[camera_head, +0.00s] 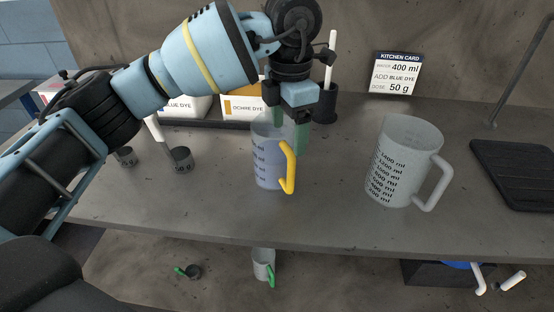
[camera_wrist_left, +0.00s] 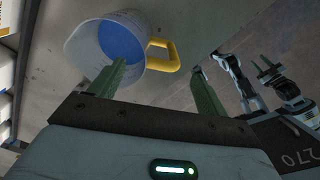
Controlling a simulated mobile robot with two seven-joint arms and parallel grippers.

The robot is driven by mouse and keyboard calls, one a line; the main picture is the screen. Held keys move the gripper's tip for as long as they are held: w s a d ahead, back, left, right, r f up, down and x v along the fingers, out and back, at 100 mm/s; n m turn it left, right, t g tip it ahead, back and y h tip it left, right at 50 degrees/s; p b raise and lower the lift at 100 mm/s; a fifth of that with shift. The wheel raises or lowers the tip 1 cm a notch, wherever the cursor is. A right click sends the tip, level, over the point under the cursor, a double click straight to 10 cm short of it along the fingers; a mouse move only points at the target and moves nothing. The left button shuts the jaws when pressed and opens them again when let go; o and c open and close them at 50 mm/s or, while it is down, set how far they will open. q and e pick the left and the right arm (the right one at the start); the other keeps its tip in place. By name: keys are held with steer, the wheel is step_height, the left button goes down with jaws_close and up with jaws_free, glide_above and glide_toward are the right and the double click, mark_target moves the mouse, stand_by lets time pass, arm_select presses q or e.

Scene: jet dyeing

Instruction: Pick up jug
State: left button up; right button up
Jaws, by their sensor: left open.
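A translucent jug (camera_head: 268,160) with a yellow handle (camera_head: 289,168) stands upright on the grey bench. In the left wrist view the jug (camera_wrist_left: 85,48) holds blue liquid, and its handle (camera_wrist_left: 163,56) points right. My left gripper (camera_head: 289,128) comes down from above at the jug's rim. Its green fingers are apart and empty; they also show in the left wrist view (camera_wrist_left: 156,88), one overlapping the jug, the other beyond the handle. Whether they touch the jug I cannot tell. A larger clear jug (camera_head: 404,160) with a white handle and printed scale stands to the right.
A dark cup (camera_head: 325,106) with a white stick stands behind the gripper. Dye boxes (camera_head: 243,107) line the back, near a recipe card (camera_head: 396,75). Small dark scoops (camera_head: 181,160) stand left; a black ribbed mat (camera_head: 514,172) lies right. A green-handled jug (camera_head: 262,264) is below the bench edge.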

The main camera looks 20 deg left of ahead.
mark_target(288, 147)
arm_select(q)
steer(key=f, duration=0.4)
steer(key=shift+s, duration=0.3)
steer(key=shift+d+f, duration=0.1)
steer(key=shift+f, duration=0.45)
steer(key=shift+w+r, duration=0.1)
jaws_close()
arm_select(e)
steer(key=shift+w+r, duration=0.35)
arm_select(q)
steer(key=shift+r, duration=0.15)
steer(key=shift+r, duration=1.4)
steer(key=shift+d+r, duration=0.2)
steer(key=s+d+r, duration=0.1)
steer(key=s+d, duration=0.7)
steer(key=d, duration=0.4)
steer(key=shift+s+d+r+b, duration=0.25)
steer(key=shift+s+d+b, duration=0.15)
steer(key=shift+b, duration=0.05)
arm_select(e)
steer(key=shift+s+f, duration=0.35)
steer(key=shift+f, duration=0.45)
